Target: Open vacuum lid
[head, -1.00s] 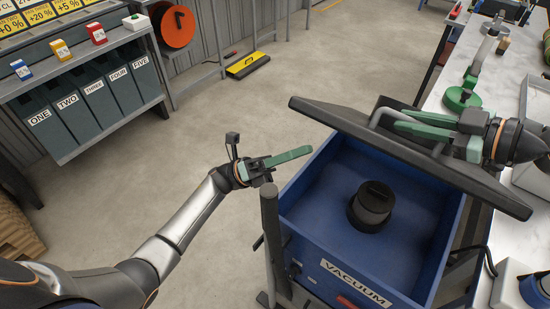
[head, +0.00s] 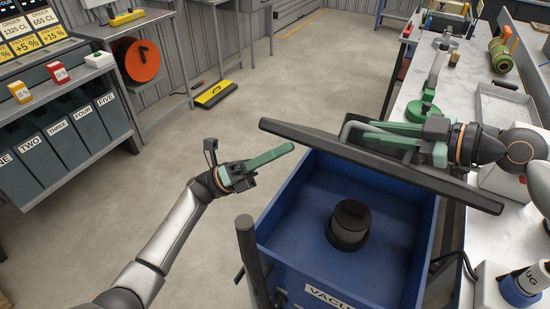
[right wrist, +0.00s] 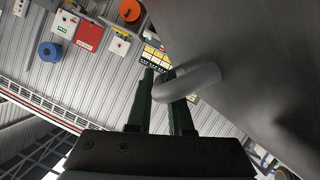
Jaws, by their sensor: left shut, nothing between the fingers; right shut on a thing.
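The vacuum (head: 290,230) is a blue open-topped box with a black cylinder (head: 349,224) inside. Its dark lid (head: 370,165) is raised and tilted above the box, higher at its left end. My right gripper (head: 375,132) is shut on the grey lid handle (head: 347,130). In the right wrist view, the handle (right wrist: 190,83) passes between the green fingers (right wrist: 160,100), beside the lid's grey surface (right wrist: 240,60). My left gripper (head: 270,157) is shut and empty, in the air left of the box, apart from the lid.
A dark post (head: 249,255) stands at the vacuum's near left corner. A white workbench (head: 400,150) with tools runs along the right. A shelf with numbered bins (head: 60,145) stands at the left.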

